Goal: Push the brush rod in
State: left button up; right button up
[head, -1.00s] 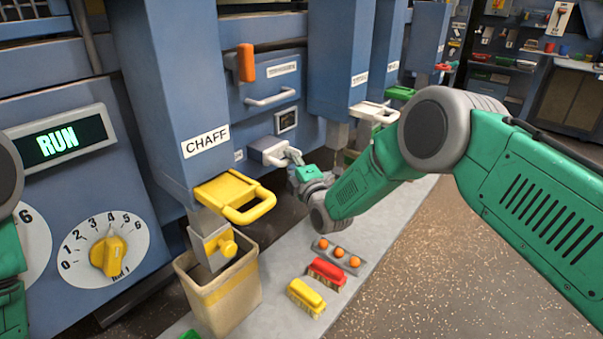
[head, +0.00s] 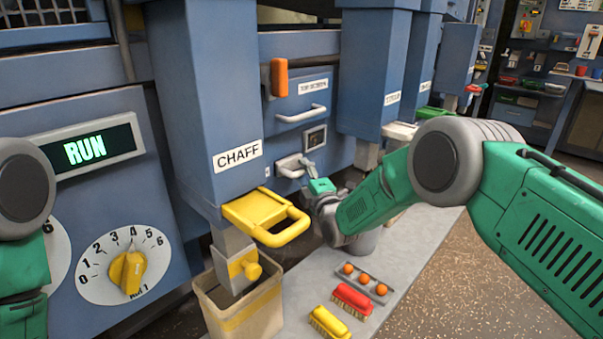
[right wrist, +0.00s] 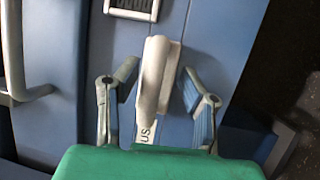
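A pale, cream-white handle (head: 288,166) sticks out from the blue machine front, below a drawer pull; I take it for the brush rod's end. In the right wrist view the handle (right wrist: 157,75) stands between the two fingers, beside a partly hidden label reading "US". My right gripper (head: 309,172) is at the handle in the head view. In the right wrist view the gripper (right wrist: 158,92) is open, with a gap on both sides of the handle. How far the rod sticks out is hard to tell. My left arm shows at the left edge, its gripper out of view.
A yellow handle (head: 268,216) juts out under the CHAFF chute, above a tan bin (head: 243,318). A red brush (head: 352,299), a yellow brush (head: 328,322) and a tray of orange balls (head: 365,281) lie on the grey ledge. An orange lever (head: 279,77) is above.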

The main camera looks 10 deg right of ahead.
pick_arm(q)
jog(key=shift+d, duration=0.1)
pick_arm(e)
jog(key=shift+r, duration=0.2)
pick_arm(q)
jog(key=shift+s+r, duration=0.1)
pick_arm(e)
jog(key=shift+s, duration=0.2)
jog(key=v, duration=1.1)
jog(key=shift+s+d+f, duration=0.2)
jog(key=shift+s, duration=0.1)
